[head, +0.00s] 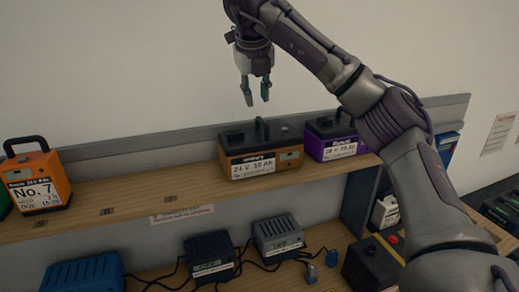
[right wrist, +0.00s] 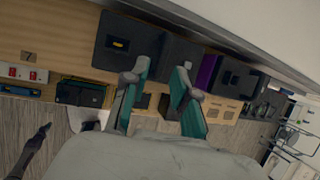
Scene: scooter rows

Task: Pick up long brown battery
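The long brown battery (head: 262,165) stands on the upper wooden shelf, in the middle of the head view. It has an orange-brown front, a dark top with a handle, and a white label reading 24 V 10 Ah. Its dark top also seems to show in the right wrist view (right wrist: 122,36), beyond the fingers. My right gripper (head: 256,101) hangs above the battery with its fingers pointing down, apart from it. Its two teal fingers are spread with nothing between them, also in the right wrist view (right wrist: 159,74). My left gripper is not in view.
A purple battery (head: 335,148) stands close to the right of the brown one. An orange No. 7 battery (head: 37,178) stands at the left. Bare shelf (head: 150,195) lies between. Chargers (head: 208,255) with cables sit on the lower shelf. A wall rises behind.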

